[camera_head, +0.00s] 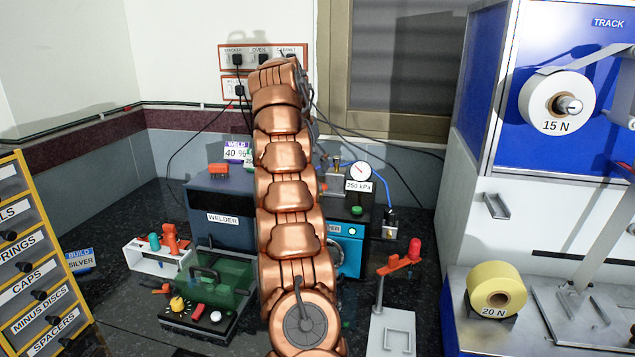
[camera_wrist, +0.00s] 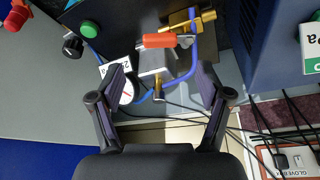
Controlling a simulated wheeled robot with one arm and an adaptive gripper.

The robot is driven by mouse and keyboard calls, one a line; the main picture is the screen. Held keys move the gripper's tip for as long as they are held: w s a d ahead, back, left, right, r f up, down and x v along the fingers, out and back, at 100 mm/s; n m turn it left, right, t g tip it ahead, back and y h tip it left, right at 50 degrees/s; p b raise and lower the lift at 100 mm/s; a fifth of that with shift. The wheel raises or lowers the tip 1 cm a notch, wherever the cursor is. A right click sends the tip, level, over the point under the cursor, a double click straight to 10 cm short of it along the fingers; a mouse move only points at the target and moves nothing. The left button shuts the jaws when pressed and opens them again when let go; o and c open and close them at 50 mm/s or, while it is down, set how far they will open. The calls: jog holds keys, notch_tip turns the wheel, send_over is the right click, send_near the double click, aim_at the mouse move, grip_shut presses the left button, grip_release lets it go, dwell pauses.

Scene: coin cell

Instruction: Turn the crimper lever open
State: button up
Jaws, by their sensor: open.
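In the wrist view, an orange-red lever handle (camera_wrist: 160,41) lies crosswise, beside a brass fitting (camera_wrist: 192,21) and a blue hose (camera_wrist: 190,68). I take this to be the crimper lever. My gripper (camera_wrist: 162,74) is open and empty, with its two fingers apart on either side of the hose. The handle is beyond the fingertips, and no contact shows. A gauge (camera_wrist: 127,92) and a white card sit by the left finger. In the head view the gauge (camera_head: 360,172) shows beside the 250 kPa card (camera_head: 358,186); my arm hides the gripper there.
The welder (camera_head: 222,210) stands left of my arm, with a green covered box (camera_head: 205,280) in front. A teal-faced unit (camera_head: 350,248) is right of the arm. A red-knobbed stand (camera_head: 392,330) is at front right. Cables hang near the sockets (camera_wrist: 295,160).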

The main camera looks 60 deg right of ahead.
aim_at(319, 184)
jog(key=b+x, duration=0.4)
jog(key=x, duration=0.3)
jog(key=shift+f, duration=0.1)
jog(key=c, duration=1.2)
